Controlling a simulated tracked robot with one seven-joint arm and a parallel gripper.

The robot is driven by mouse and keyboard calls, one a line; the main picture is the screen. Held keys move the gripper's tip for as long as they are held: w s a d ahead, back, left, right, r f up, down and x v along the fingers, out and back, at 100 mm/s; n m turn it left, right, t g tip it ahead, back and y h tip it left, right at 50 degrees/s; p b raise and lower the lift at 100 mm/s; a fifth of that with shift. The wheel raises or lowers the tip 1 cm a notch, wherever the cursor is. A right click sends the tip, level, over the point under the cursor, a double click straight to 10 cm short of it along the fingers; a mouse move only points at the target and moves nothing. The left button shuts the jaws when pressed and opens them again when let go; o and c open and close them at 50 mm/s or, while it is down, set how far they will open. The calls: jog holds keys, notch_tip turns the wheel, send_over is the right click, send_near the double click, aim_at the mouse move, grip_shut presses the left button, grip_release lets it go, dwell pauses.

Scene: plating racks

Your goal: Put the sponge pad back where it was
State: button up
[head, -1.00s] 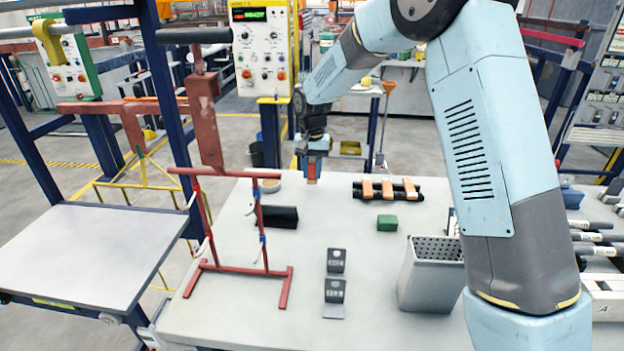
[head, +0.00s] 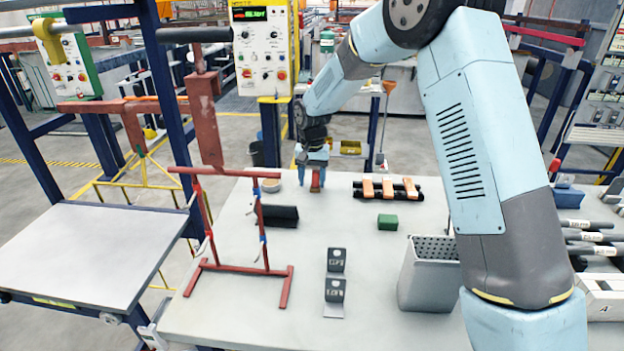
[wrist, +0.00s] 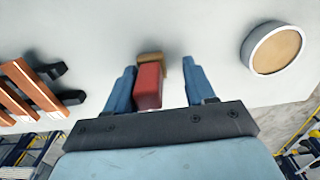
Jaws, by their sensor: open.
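A red block with a tan part at its far end (wrist: 148,88) stands between my fingers in the wrist view. It looks like the sponge pad, though I cannot be sure. In the head view this block (head: 317,181) is upright at the back of the grey table, its tan part hard to see. My gripper (head: 313,180) is open around it from above. A small green block (head: 387,222) lies farther right and nearer on the table.
A round tan-topped dish (wrist: 277,50) is close by. A black rack with orange-brown bars (head: 387,188) stands to the right. A black block (head: 278,216), a red frame (head: 240,270), dark labelled brackets (head: 335,288) and a grey perforated bin (head: 428,285) stand nearer. The mid-table has free room.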

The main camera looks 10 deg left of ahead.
aim_at(314, 171)
notch_tip(314, 171, up, 12)
jog(key=shift+r, duration=0.1)
jog(key=s+d+r+t, duration=0.1)
jog(key=s+d+r, duration=0.65)
jog(key=d, duration=0.25)
jog(key=s+d+r+t, duration=0.2)
jog(key=s+d+r, duration=0.55)
jog(key=d, duration=0.25)
jog(key=s+d+f+t, duration=0.1)
jog(key=s+d, duration=0.4)
jog(key=s, duration=0.5)
jog(key=s+d+f+t, duration=0.1)
jog(key=s+d, duration=0.5)
jog(key=s, duration=0.4)
jog(key=shift+s+d+f+t, duration=0.15)
jog(key=shift+s+t, duration=0.15)
